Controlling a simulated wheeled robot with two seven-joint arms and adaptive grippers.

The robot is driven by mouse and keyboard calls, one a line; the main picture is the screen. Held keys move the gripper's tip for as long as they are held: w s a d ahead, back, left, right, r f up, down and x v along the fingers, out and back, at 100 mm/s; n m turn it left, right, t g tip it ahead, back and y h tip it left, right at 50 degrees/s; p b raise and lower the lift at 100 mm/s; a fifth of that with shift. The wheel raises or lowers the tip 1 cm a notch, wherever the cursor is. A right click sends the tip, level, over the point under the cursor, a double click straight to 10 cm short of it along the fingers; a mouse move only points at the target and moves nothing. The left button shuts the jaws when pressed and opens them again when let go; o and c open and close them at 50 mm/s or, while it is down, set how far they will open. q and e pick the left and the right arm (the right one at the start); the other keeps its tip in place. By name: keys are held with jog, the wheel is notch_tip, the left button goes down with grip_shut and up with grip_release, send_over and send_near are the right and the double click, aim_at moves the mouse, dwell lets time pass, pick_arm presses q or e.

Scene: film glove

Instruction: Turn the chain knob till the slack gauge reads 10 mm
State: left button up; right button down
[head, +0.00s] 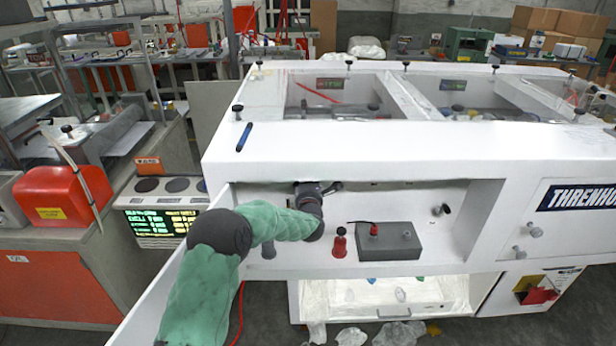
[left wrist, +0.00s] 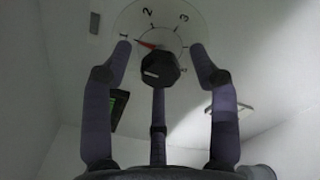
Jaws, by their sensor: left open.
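In the left wrist view a black faceted knob (left wrist: 160,68) with a white mark sits ahead of my left gripper (left wrist: 160,58). Behind it is a round clear dial (left wrist: 163,20) with the figures 1, 2 and 3; a red pointer (left wrist: 146,45) lies near the 1. The three fingers are spread around the knob, with gaps at the two sides; whether the lower finger touches it I cannot tell. In the head view my left gripper (head: 309,204) reaches into the white machine's recess and hides this knob. I see no readable millimetre gauge. My right gripper is out of view.
The recess holds a red knob (head: 338,242), a grey box (head: 388,242) and a black knob (head: 441,209) to the right. An open white door (head: 150,302) stands left beside my arm. A screen with green text (head: 160,222) is further left.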

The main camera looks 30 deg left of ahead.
pick_arm(q)
jog(key=shift+x, duration=1.05)
jog(key=c, duration=1.2)
jog(key=shift+o, duration=0.2)
